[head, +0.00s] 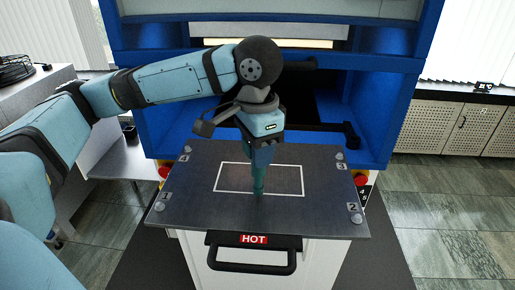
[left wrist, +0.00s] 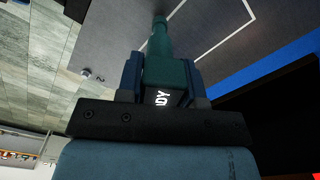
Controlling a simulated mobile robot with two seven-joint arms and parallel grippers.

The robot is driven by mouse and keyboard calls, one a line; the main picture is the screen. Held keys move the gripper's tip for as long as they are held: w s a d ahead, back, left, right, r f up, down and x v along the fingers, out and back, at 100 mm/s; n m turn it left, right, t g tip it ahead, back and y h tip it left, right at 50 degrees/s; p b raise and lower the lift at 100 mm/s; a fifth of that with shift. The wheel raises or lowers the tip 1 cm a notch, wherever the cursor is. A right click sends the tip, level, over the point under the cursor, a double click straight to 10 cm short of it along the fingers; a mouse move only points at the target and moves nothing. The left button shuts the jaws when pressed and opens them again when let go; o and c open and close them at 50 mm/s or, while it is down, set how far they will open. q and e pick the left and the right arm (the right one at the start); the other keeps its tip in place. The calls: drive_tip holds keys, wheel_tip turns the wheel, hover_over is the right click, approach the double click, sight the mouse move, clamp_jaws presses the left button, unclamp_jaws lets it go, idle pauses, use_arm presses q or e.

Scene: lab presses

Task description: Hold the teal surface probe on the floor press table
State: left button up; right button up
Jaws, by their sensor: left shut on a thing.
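My left gripper (head: 262,150) is above the middle of the dark press table (head: 205,215) and is shut on the teal surface probe (head: 259,180). The probe points down, and its tip meets the table's surface in the picture, inside or at the near edge of the white rectangle (head: 230,164). Whether it presses on the surface I cannot tell. In the left wrist view the probe (left wrist: 165,75) sits between the two fingers, with white letters on its body. My right gripper is in neither view.
The table has numbered corners with round studs (head: 355,218). A red HOT label (head: 253,239) and a black handle (head: 250,268) are on its front. The blue press frame (head: 400,100) stands behind. A grey bench (head: 50,90) is at left; tiled floor is open at right.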

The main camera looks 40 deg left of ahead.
use_arm(q)
drive_tip(key=shift+f, duration=0.6)
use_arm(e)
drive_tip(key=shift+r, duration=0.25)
use_arm(q)
drive_tip(key=shift+s+f+p, duration=0.1)
drive_tip(key=shift+p, duration=0.8)
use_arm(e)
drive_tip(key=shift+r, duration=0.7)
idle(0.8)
use_arm(q)
drive_tip(key=shift+r+p, duration=0.85)
drive_tip(key=shift+p, duration=0.25)
drive_tip(key=shift+r+p, duration=0.85)
drive_tip(key=shift+p, duration=0.25)
wheel_tip(320, 180, up, 2)
drive_tip(key=p, duration=0.2)
drive_tip(key=shift+p, duration=0.35)
drive_tip(key=shift+r+p, duration=0.55)
drive_tip(key=shift+r, duration=0.35)
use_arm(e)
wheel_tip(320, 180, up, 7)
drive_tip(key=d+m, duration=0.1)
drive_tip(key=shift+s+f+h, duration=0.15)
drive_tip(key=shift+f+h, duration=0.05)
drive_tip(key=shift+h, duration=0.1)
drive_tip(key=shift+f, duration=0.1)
